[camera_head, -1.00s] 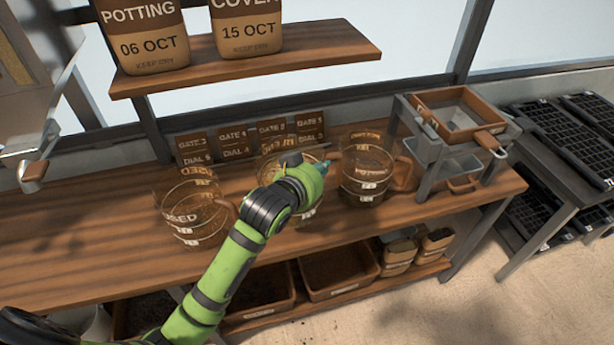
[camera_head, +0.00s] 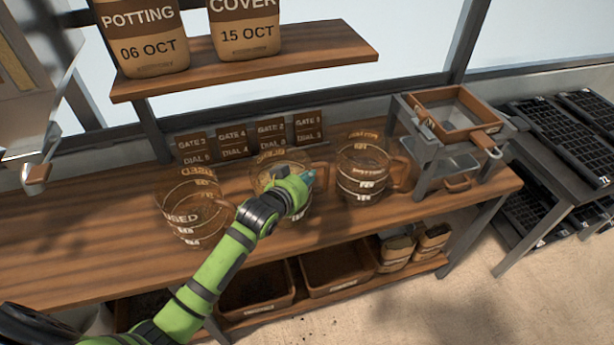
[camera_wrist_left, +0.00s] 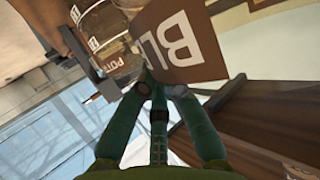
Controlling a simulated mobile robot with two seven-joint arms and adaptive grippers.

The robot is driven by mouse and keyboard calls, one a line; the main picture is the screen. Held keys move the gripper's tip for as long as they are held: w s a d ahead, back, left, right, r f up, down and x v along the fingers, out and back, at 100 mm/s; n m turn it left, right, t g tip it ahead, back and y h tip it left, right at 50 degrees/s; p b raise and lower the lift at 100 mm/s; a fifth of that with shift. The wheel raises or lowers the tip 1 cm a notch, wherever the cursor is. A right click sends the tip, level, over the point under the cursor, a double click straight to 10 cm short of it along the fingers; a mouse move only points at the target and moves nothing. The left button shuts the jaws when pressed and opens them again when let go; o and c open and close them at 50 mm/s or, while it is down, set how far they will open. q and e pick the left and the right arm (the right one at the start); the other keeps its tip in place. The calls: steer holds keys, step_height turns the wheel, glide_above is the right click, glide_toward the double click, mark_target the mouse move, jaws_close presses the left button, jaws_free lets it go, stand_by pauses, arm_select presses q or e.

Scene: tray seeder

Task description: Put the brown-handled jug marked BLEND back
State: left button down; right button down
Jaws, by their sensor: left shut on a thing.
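The clear jug (camera_head: 262,178) stands in the middle of a row of three, partly behind my left gripper. In the left wrist view a brown label reading "BLE" (camera_wrist_left: 185,42) fills the space just past the fingers. My left gripper (camera_head: 306,180) is at this jug's right side, shut on its brown handle, which the fingers mostly hide. The jug's base is largely hidden by my arm, so I cannot tell whether it touches the bench. My right gripper is not in view.
A jug marked SEED (camera_head: 190,215) stands left and a POTTING jug (camera_head: 362,175) close on the right. Gate and dial cards (camera_head: 232,140) stand behind on the wooden bench (camera_head: 90,235). A sieve stand (camera_head: 425,165) is further right. A shelf (camera_head: 250,70) with bags hangs above.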

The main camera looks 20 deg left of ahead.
arm_select(q)
steer(key=shift+r, duration=0.2)
steer(key=c, duration=1.4)
jaws_free()
steer(key=shift+f, duration=0.25)
steer(key=shift+s, duration=0.1)
steer(key=shift+r, duration=0.1)
steer(key=b+v, duration=0.1)
steer(key=v, duration=1.1)
steer(key=shift+b, duration=0.3)
